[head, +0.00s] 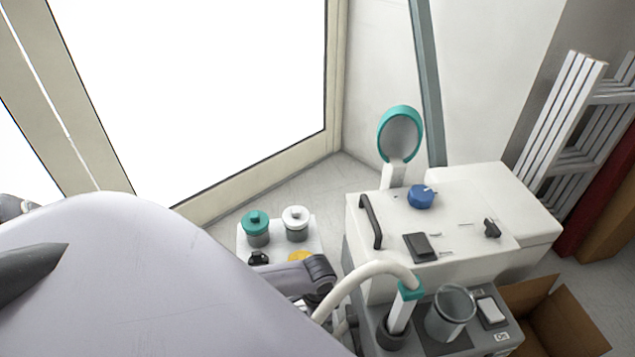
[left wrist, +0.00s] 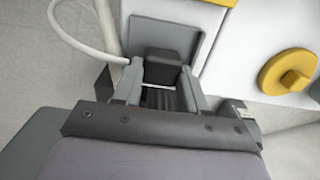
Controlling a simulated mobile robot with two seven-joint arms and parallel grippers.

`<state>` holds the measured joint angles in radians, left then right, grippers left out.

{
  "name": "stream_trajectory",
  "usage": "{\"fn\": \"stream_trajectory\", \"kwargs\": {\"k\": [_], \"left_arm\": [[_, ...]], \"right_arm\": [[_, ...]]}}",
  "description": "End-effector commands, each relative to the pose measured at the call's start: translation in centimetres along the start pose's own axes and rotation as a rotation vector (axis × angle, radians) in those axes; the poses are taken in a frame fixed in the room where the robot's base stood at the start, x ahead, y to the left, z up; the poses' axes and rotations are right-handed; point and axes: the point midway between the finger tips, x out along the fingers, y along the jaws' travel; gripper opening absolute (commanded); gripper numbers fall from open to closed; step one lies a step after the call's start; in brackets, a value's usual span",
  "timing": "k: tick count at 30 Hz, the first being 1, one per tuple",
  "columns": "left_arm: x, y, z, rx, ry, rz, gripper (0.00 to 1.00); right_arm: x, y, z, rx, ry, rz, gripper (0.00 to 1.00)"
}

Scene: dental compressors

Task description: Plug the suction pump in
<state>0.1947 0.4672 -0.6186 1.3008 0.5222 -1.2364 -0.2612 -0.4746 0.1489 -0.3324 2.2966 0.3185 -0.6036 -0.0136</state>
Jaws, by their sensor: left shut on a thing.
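In the left wrist view my left gripper (left wrist: 161,70) is shut on a dark block-shaped plug (left wrist: 167,62). The plug is in front of a grey panel (left wrist: 203,22) on a white housing; I cannot tell whether it is seated. A white cable (left wrist: 88,36) runs on the left, close to the plug. In the head view my large pale arm hides the gripper's fingers. A white machine (head: 440,215) with a hose (head: 350,284) and a clear canister (head: 450,310) stands at the right; I cannot tell whether it is the suction pump. My right gripper is not in view.
A smaller white unit carries a teal-lidded jar (head: 256,228), a white-lidded jar (head: 296,223) and a yellow knob (head: 300,256), which also shows in the wrist view (left wrist: 289,71). An open cardboard box (head: 560,325) and a folded white ladder (head: 565,120) are at the right.

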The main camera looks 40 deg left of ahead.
Motion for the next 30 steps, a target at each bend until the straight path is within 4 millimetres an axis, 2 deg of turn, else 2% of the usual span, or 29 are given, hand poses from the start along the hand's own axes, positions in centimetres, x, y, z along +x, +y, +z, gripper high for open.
{"fn": "stream_trajectory", "kwargs": {"k": [12,13,15,16,30], "left_arm": [[0.9,0.01,-0.06,0.0,0.001,0.0,0.15],[0.89,0.0,-0.06,0.001,0.001,0.0,0.45],[0.83,0.0,-0.06,0.001,0.001,0.0,0.68],[0.83,-0.01,-0.05,0.001,0.001,-0.001,0.71],[0.79,-0.39,0.0,-0.001,0.002,-0.009,0.71]], "right_arm": [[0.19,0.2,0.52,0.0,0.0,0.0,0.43],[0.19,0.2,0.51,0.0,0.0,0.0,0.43],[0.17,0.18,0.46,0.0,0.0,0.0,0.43],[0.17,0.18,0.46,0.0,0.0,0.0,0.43],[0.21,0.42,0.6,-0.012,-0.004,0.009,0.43]]}}
